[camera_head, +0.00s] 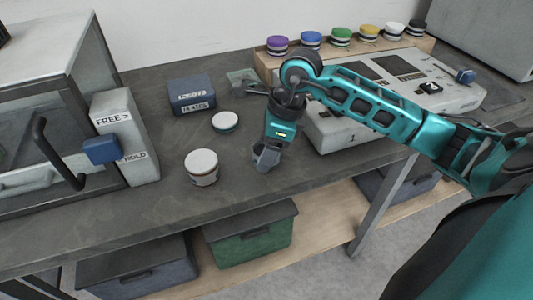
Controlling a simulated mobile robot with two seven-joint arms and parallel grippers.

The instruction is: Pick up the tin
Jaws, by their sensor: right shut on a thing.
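A round tin (202,167) with a white lid and a label band stands upright on the dark worktop, left of my right gripper. A low round teal piece with a white top (224,121) lies behind it. My right gripper (267,170) points down over the worktop, apart from the white-lidded tin. It is shut on a small grey thing (268,154), mostly hidden between the fingers, and I cannot tell what it is. My left gripper is out of view.
A dark blue box (191,94) stands at the back. A cabinet with a blue lever (102,150) marked FREE and HOLD is at the left. A light console (400,88) and a wooden rack (268,62) of coloured-lidded tins stand right. Crates (250,238) sit below.

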